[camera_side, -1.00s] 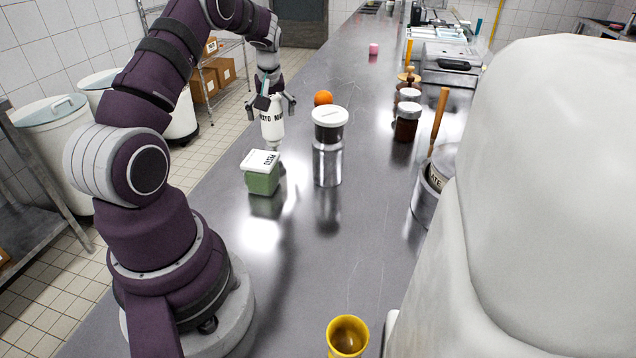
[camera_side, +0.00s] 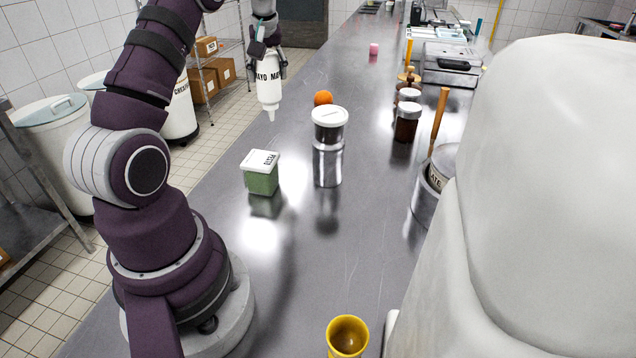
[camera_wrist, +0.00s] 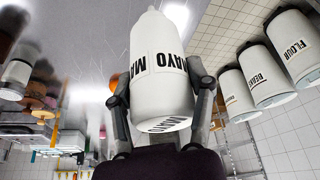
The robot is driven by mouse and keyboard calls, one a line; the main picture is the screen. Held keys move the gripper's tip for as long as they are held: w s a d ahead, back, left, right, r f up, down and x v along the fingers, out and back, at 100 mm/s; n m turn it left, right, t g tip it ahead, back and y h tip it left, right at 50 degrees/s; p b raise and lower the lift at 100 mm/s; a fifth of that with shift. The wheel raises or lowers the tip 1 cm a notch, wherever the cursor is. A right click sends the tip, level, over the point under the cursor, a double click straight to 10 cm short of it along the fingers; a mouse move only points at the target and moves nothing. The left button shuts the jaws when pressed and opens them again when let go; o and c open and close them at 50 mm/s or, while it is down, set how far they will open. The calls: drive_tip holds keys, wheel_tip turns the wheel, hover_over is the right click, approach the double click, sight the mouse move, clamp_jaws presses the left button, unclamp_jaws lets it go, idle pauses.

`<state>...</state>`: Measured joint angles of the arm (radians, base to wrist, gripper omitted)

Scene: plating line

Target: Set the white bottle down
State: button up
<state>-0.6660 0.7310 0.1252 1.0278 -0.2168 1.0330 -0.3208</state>
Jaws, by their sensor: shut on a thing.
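The white bottle (camera_side: 268,82), lettered "MAYO", hangs from my gripper (camera_side: 267,48) at the far left of the counter in the side view. Its nozzle points down, and the bottle appears to be above the counter surface. In the wrist view the bottle (camera_wrist: 160,75) fills the middle, with a finger of my gripper (camera_wrist: 162,105) on each side of it. My gripper is shut on the bottle.
The steel counter (camera_side: 290,290) holds a green lidded tub (camera_side: 261,178), a steel container with a white-lidded tub (camera_side: 329,125) and an orange (camera_side: 323,98). Dark jars (camera_side: 406,122) stand farther right. A yellow cup (camera_side: 347,337) is at the front. The counter's middle is largely bare.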

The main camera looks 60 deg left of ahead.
drive_tip(key=w+d+r+m+t+h, duration=0.1)
drive_tip(key=w+d+r+m, duration=0.1)
drive_tip(key=w+d+m, duration=0.45)
drive_tip(key=w+d+r+m+t+h, duration=0.1)
drive_tip(key=w+d+r+m+t, duration=0.2)
drive_tip(key=d, duration=0.6)
drive_tip(key=s+d+f+m+h, duration=0.1)
drive_tip(key=s+d+f+m, duration=0.15)
drive_tip(key=d, duration=0.35)
drive_tip(key=s+d+f+m+h, duration=0.1)
drive_tip(key=d+f+m, duration=0.15)
drive_tip(key=d, duration=0.45)
wheel_tip(320, 180, down, 9)
drive_tip(key=shift+s+r+g, duration=0.2)
drive_tip(key=shift+g, duration=0.2)
drive_tip(key=shift+a, duration=0.1)
drive_tip(key=o, duration=0.4)
drive_tip(key=shift+f, duration=0.15)
drive_tip(key=o, duration=0.4)
